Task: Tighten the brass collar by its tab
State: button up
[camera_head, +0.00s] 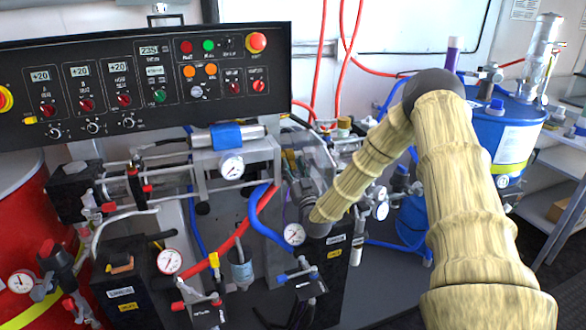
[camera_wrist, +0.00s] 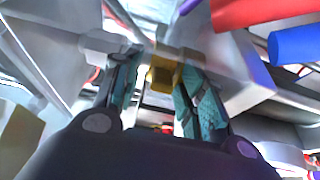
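In the wrist view, a yellow brass-coloured piece (camera_wrist: 166,72), which looks like the collar or its tab, is at the fingertips of my gripper (camera_wrist: 158,64). The teal-padded fingers stand apart, one on each side of it. The right finger is close against the brass piece; I cannot tell if they touch. A bright gap shows between the left finger and the piece. In the head view, my gripper (camera_head: 303,190) is low among the pipework, partly hidden by my own arm. I cannot make out the collar clearly there.
A black control panel (camera_head: 150,80) spans the upper left. Pressure gauges (camera_head: 232,167), blue and red hoses and valves crowd the space around my gripper. A blue drum (camera_head: 505,135) stands at the right and a red tank (camera_head: 30,220) at the left.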

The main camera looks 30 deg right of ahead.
jog(key=v, duration=0.7)
jog(key=shift+s, duration=0.25)
jog(key=shift+f, duration=0.1)
